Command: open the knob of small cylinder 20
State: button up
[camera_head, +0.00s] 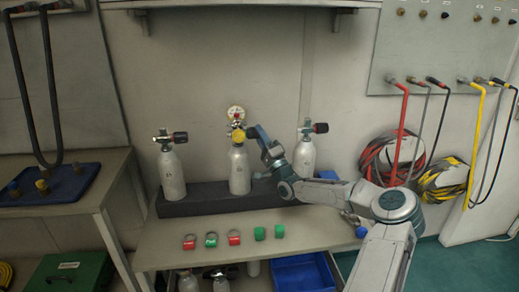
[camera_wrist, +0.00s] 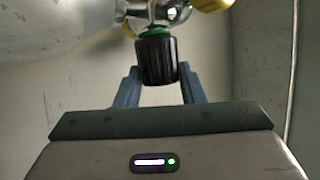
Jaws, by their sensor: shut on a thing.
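Three small silver cylinders stand in a row on a dark block; their numbers are too small to read. The middle cylinder (camera_head: 239,171) carries a round gauge (camera_head: 235,112) and a yellow part (camera_head: 238,135) on its valve. My gripper (camera_head: 253,132) is at the right side of this valve. In the wrist view, a black ribbed knob with a green ring (camera_wrist: 157,58) sits between the fingers of my gripper (camera_wrist: 159,76), which is shut on it. In the head view my gripper hides this knob.
The left cylinder (camera_head: 172,173) and right cylinder (camera_head: 304,157) stand on the dark block (camera_head: 195,199) on either side; the right one is close behind my arm. Several red and green rings and caps (camera_head: 234,237) lie on the bench front. A shelf (camera_head: 240,5) hangs above.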

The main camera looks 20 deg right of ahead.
jog(key=shift+w+f+n+t+y+b, duration=0.1)
jog(key=shift+f+n+t+y+b, duration=0.35)
jog(key=shift+b, duration=0.7)
jog(key=shift+w+f+n+t+y+b, duration=0.1)
jog(key=shift+n+y+b, duration=0.5)
jog(key=shift+b, duration=0.5)
jog(key=shift+r+n+y+b, duration=0.15)
jog(key=shift+n+y+b, duration=0.2)
jog(key=shift+y+b, duration=0.2)
jog(key=o, duration=1)
jog(key=shift+r, duration=0.1)
jog(key=v, duration=1.3)
jog(key=shift+s+f+p, duration=0.2)
jog(key=shift+f+p, duration=0.1)
jog(key=shift+f, duration=0.1)
